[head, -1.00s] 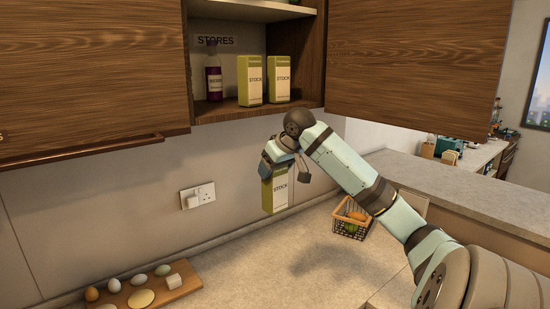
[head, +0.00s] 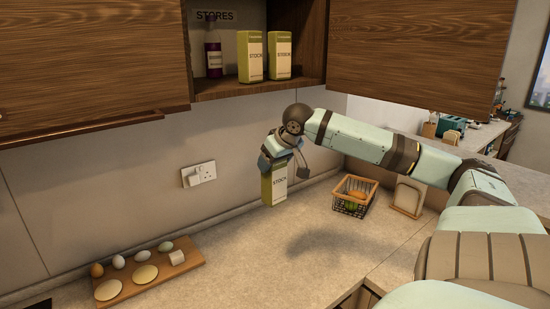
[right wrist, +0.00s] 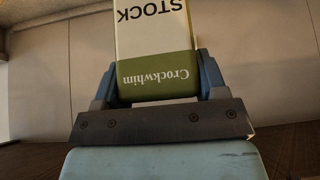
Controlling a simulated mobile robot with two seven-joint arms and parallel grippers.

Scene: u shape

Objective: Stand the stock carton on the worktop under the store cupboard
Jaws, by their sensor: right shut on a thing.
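My right gripper (head: 282,154) is shut on a yellow-green stock carton (head: 273,186) and points down below the store cupboard (head: 208,92). The carton hangs roughly upright; its base looks close to the worktop (head: 245,233), but I cannot tell whether it touches. In the right wrist view the carton (right wrist: 153,45) sits between the two blue fingers, its printing upside down. Two more stock cartons, a left one (head: 251,57) and a right one (head: 280,55), stand in the open cupboard beside a dark purple bottle (head: 213,55). My left gripper is not in view.
A wooden board (head: 185,262) with eggs and flat round pieces lies at the left of the worktop. A wire basket (head: 352,205) with produce and a tan board (head: 407,197) stand to the right. A socket (head: 199,173) is on the wall. The worktop's middle is clear.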

